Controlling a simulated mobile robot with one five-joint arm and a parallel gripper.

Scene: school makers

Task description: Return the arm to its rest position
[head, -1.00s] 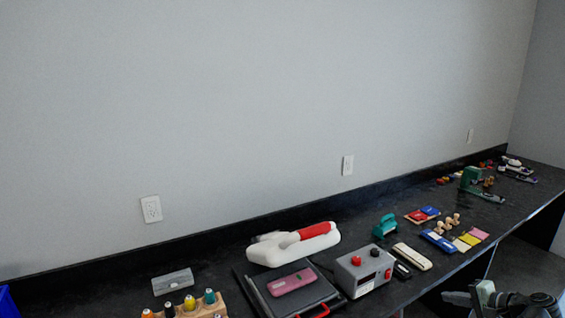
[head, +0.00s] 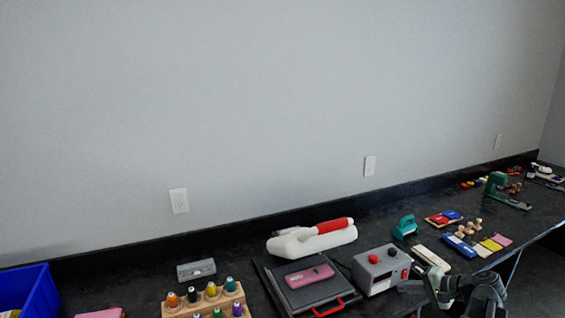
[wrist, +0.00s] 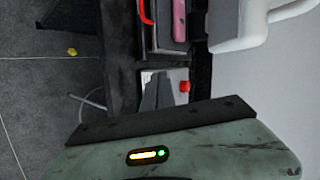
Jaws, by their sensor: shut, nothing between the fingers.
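My arm shows at the lower right of the head view, folded over the front edge of the black counter (head: 215,240). My gripper (head: 440,287) is at its left end, in front of the grey power box. In the wrist view my gripper (wrist: 165,122) fills the bottom as a grey-green body with a dark edge. It is shut and holds nothing. Its fingertips are hard to make out in the head view.
Near the arm stand a grey power box (head: 380,270) with a red knob and a black tray (head: 272,290) bearing a pink case (head: 310,276). A white tool (head: 312,240), wooden spool rack (head: 236,299) and blue bin (head: 24,290) lie leftward. Floor is open in front.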

